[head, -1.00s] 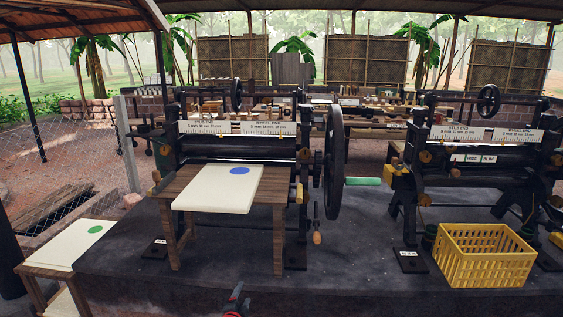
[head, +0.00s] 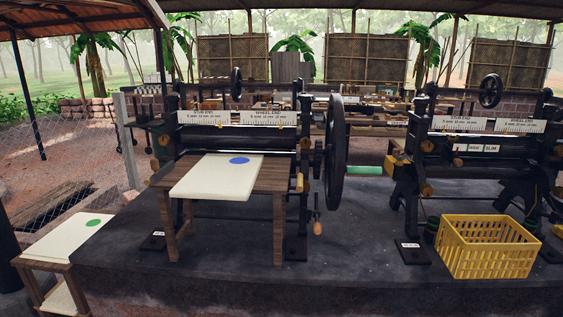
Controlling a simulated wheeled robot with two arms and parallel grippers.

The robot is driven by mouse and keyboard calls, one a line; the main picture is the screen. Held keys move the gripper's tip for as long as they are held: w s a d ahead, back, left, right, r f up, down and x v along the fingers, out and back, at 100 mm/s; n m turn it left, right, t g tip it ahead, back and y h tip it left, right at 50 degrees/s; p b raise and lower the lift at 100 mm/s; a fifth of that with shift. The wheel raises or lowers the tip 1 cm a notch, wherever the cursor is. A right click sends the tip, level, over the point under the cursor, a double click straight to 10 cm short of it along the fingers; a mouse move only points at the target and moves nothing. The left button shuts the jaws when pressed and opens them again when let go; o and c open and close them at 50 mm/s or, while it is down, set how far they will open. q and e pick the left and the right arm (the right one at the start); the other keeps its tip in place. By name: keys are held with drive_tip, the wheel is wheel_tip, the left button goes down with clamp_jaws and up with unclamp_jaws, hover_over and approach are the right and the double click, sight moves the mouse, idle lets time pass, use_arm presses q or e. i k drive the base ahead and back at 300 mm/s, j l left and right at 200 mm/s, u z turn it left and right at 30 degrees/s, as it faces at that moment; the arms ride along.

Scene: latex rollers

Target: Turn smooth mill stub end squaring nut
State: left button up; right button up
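Two roller mills stand on the dark plinth; I cannot tell from their surfaces which is the smooth one. The left mill (head: 235,140) has two white scale plates (head: 204,118) across its top and a big black flywheel (head: 336,155) on its right. A small brass-coloured part (head: 165,140) shows at its left post; I cannot tell if it is the squaring nut. The right mill (head: 480,155) has plates (head: 459,124) lettered for stub end and wheel end, with brass-coloured knobs on its left post. Neither of my grippers shows.
A wooden table (head: 278,215) with a white sheet (head: 215,180) stands before the left mill. A yellow crate (head: 487,248) sits before the right mill. A low stand with a white sheet (head: 65,235) is at the lower left. The plinth's front middle (head: 350,265) is bare.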

sight(164, 140)
drive_tip(key=u, duration=0.55)
drive_tip(key=i+l+u, duration=0.1)
drive_tip(key=i+u, duration=0.15)
drive_tip(key=u, duration=0.15)
drive_tip(key=i+l+u, duration=0.15)
drive_tip(key=u, duration=0.3)
drive_tip(key=i+l+u, duration=0.25)
drive_tip(key=u, duration=0.15)
